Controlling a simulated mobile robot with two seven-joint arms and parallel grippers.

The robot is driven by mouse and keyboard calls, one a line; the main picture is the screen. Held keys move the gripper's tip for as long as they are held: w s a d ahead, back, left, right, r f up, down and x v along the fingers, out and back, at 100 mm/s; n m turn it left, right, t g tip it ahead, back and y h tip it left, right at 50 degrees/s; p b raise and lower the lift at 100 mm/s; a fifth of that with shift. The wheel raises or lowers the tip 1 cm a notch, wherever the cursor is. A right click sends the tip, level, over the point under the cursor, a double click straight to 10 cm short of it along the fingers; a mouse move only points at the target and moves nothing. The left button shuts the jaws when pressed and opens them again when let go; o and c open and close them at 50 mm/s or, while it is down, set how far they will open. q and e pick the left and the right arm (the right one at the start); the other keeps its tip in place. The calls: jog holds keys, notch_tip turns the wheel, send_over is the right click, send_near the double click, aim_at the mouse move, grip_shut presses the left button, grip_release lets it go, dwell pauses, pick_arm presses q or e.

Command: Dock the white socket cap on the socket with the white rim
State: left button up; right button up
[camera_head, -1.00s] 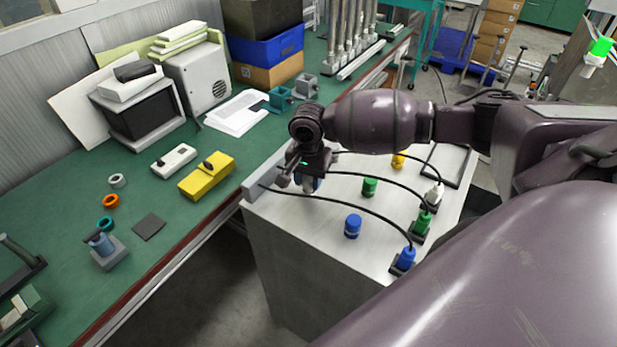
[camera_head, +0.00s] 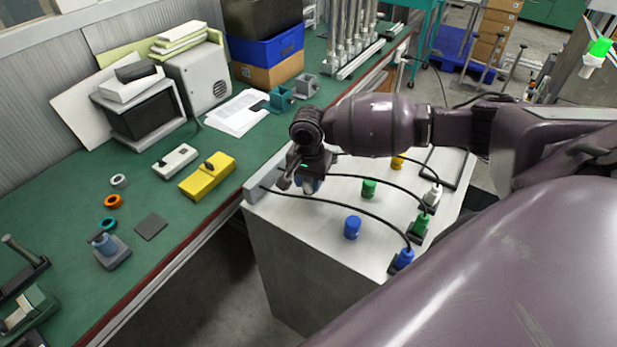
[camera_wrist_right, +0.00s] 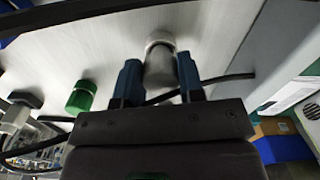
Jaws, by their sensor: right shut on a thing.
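My right gripper (camera_head: 308,186) is low over the left part of the white-topped cabinet (camera_head: 300,232). In the right wrist view its two blue fingers (camera_wrist_right: 160,88) are shut on a short cylinder, the white socket cap (camera_wrist_right: 161,62), pale at its far end and grey in shadow nearer me. The head view mostly hides this cap behind the gripper. A white plug-like piece (camera_head: 433,194) with a black cable stands at the cabinet's right side. I cannot make out a white-rimmed socket for certain. My left gripper is not in view.
Blue (camera_head: 352,228), green (camera_head: 369,188) and yellow (camera_head: 398,162) caps stand on the cabinet. Green (camera_head: 421,222) and blue (camera_head: 404,259) cabled pieces stand at its right edge. Black cables cross the top to a grey block (camera_head: 262,180). The green workbench (camera_head: 70,215) lies left.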

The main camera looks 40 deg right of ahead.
aim_at(309, 181)
jog(key=shift+f, duration=0.4)
dwell(0.5)
jog(key=o, duration=0.6)
jog(key=shift+r+p, duration=0.35)
jog(key=shift+r, duration=5.15)
jog(key=shift+s+f, duration=0.1)
